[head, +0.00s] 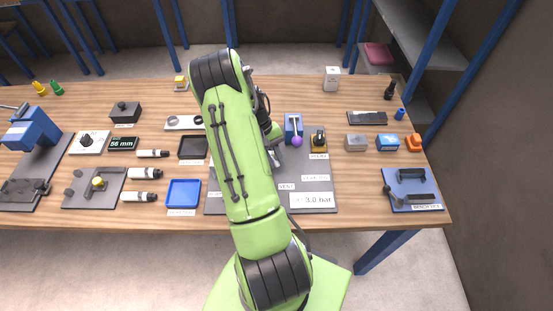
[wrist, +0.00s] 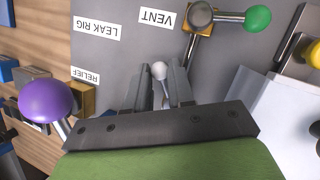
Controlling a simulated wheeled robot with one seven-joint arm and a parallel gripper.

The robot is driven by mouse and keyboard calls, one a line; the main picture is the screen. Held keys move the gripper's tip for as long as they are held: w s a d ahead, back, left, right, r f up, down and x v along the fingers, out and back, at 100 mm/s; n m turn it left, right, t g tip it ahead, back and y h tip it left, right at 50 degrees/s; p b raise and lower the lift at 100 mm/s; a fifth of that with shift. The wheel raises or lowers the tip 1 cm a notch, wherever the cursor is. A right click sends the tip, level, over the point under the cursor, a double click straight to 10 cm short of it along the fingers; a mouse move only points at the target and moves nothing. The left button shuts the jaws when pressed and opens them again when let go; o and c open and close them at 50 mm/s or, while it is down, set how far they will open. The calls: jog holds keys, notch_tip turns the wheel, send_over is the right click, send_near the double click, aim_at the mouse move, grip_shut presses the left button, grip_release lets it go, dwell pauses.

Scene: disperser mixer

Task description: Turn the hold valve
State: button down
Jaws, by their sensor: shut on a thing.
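My gripper (wrist: 159,78) is shut on a white-knobbed lever (wrist: 159,70) on the grey leak rig panel (wrist: 118,60). The round knob shows between the fingertips in the wrist view. The lever's body is mostly hidden by the fingers and no hold label is readable. In the head view my gripper (head: 274,157) is low over the panel, partly covered by my own arm. A green-knobbed lever (wrist: 257,18) sits by the VENT label. A purple-knobbed lever (wrist: 46,101) stands by the RELIEF label and also shows in the head view (head: 297,141).
A blue tray (head: 183,193) is left of the panel. A bench vice (head: 412,189) is at the far right. Bare wood (head: 360,185) lies between panel and vice.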

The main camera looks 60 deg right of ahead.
jog(key=m, duration=0.1)
jog(key=m+y+b, duration=0.1)
jog(key=w+a+m, duration=0.1)
jog(key=m, duration=0.1)
jog(key=shift+t+y+b, duration=0.35)
jog(key=shift+t+y, duration=0.05)
jog(key=shift+w+a+m+t+y+b, duration=0.1)
jog(key=shift+w+m+t+y+b, duration=0.1)
jog(key=shift+m, duration=0.5)
jog(key=shift+w+a+m+t+y+b, duration=0.1)
jog(key=shift+m+t+y+b, duration=0.1)
jog(key=shift+m, duration=0.5)
jog(key=c, duration=1)
grip_release()
jog(key=p+v, duration=0.2)
jog(key=v, duration=1.3)
jog(key=shift+w+d+r, duration=0.1)
jog(key=shift+d+r, duration=0.05)
jog(key=shift+r, duration=0.2)
